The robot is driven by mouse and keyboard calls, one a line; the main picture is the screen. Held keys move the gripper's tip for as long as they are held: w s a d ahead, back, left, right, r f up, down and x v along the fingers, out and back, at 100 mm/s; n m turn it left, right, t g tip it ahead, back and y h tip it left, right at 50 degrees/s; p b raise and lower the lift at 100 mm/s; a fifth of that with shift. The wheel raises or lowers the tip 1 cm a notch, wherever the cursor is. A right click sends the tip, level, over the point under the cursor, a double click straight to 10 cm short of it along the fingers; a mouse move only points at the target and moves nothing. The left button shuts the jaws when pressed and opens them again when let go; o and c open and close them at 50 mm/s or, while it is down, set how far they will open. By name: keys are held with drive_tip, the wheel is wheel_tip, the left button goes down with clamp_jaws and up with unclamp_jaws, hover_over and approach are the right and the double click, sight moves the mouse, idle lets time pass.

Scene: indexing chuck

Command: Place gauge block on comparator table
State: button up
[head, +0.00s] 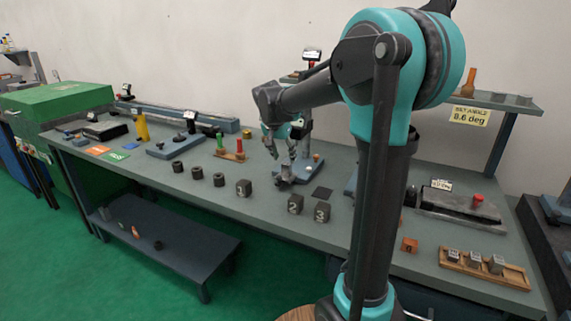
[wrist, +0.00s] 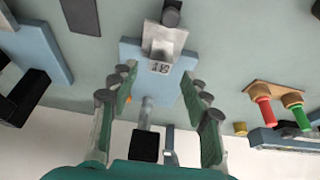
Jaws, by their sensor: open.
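My gripper (wrist: 158,80) is open, with one finger to each side of the block's line and visible gaps between. Whether the block rests on the comparator table or just above it, I cannot tell.
A wooden tray (head: 515,279) with several silver blocks sits at the bench's right front. Dark numbered cubes (head: 295,204) and black rings (head: 198,173) stand along the front. Red and green pins (head: 239,148) stand left of the gripper.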

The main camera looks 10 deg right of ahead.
drive_tip(key=v, duration=0.6)
drive_tip(key=shift+r, duration=0.35)
